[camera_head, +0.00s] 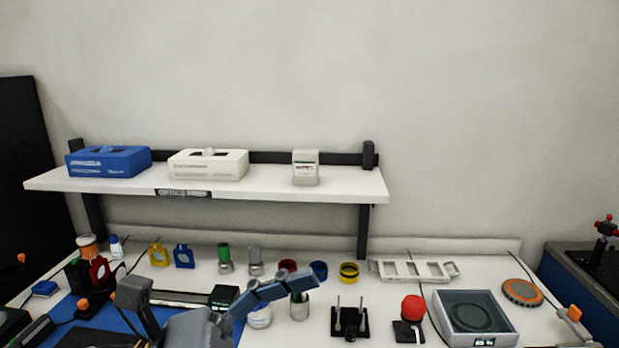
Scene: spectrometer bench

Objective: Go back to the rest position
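One gripper of mine (222,284) shows at the bottom, left of the middle; I take it for my left one. Its grey body is partly cut off by the lower edge. Its dark left finger and blue-grey right finger spread wide apart, and I see nothing held between them. The right finger partly covers a white-labelled jar (260,318) and the bench behind it; contact cannot be told. My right gripper is not in view.
A white shelf (270,190) with a blue box (108,162), a white box (208,164) and a small container (305,168) spans the back. Bench items include coloured rings, a red-ball joystick (411,312) and a square instrument (474,318). Space above the bench's right side is free.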

